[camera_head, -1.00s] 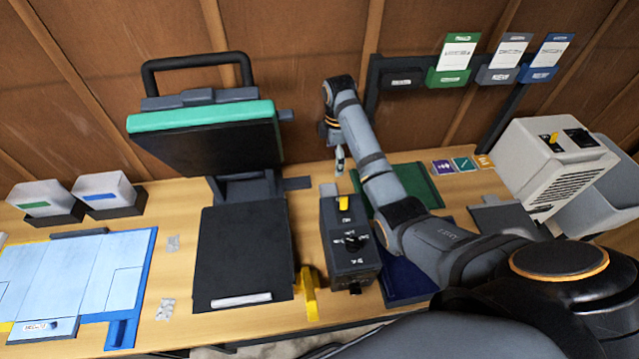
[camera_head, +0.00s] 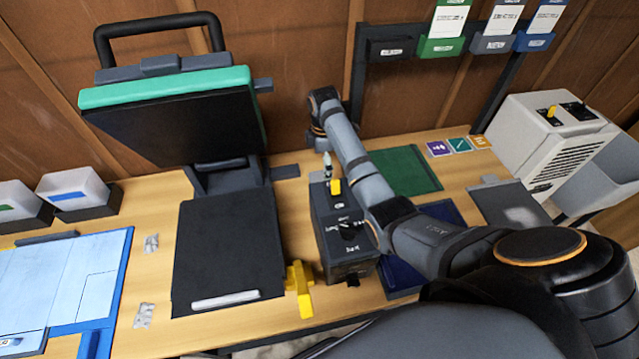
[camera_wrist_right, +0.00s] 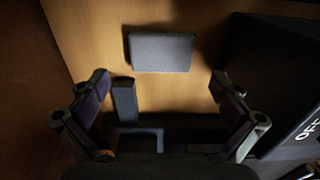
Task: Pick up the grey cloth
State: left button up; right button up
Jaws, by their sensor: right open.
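A flat grey rectangle that looks like the grey cloth (camera_wrist_right: 160,52) lies on the wooden table in the right wrist view. My right gripper (camera_wrist_right: 160,85) is open and empty. Its fingers are spread, and the grey piece lies just beyond the fingertips, not between them. In the head view my right gripper (camera_head: 327,163) points down behind the dark control box, mostly hidden. My left gripper is not in view.
The dark control box (camera_head: 345,240) stands close to the right gripper. A press with a raised teal-edged top (camera_head: 170,90) stands to its left. Green (camera_head: 410,168), blue (camera_head: 395,280) and grey (camera_head: 490,203) mats lie to the right. A beige machine (camera_head: 545,140) is at far right.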

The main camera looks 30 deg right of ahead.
notch_tip(320, 180, down, 2)
jog(key=shift+f, duration=0.15)
notch_tip(320, 180, down, 5)
jog(key=shift+f+p, duration=0.1)
jog(key=shift+p, duration=0.4)
jog(key=shift+s, duration=0.1)
jog(key=c, duration=0.7)
notch_tip(320, 180, up, 10)
jog(key=shift+b, duration=0.45)
jog(key=o, duration=0.4)
jog(key=shift+c, duration=0.2)
jog(key=c, duration=0.3)
jog(key=shift+r, duration=0.2)
jog(key=shift+c, duration=0.2)
